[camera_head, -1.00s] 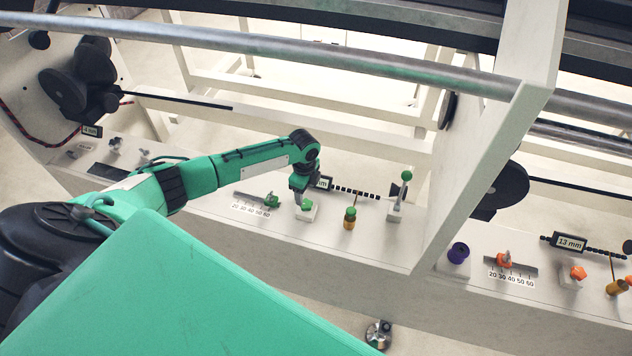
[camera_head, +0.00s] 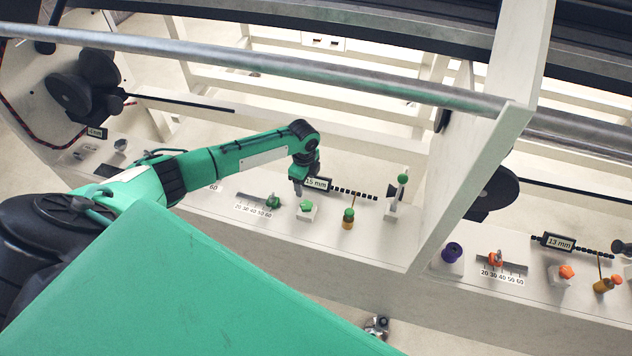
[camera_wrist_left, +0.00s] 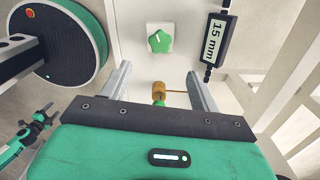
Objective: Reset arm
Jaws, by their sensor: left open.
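My left arm reaches in from the left in the head view, and its gripper (camera_head: 298,186) hangs above the white panel, just behind the green star-shaped knob (camera_head: 306,206). In the left wrist view the two metal fingers of the gripper (camera_wrist_left: 160,88) stand wide apart with nothing held between them. The green knob on its white block also shows there (camera_wrist_left: 160,40), beyond the fingertips. A brass-coloured piece with a green top (camera_head: 348,218) stands right of the knob; in the left wrist view it shows (camera_wrist_left: 159,91) between the fingers, not visibly gripped.
A display reading 15 mm (camera_head: 317,184) lies close to the gripper. A green-topped lever (camera_head: 402,184) stands to the right, and a green slider (camera_head: 272,201) to the left. A metal rail (camera_head: 260,65) crosses above; a white upright divider (camera_head: 470,180) closes off the right.

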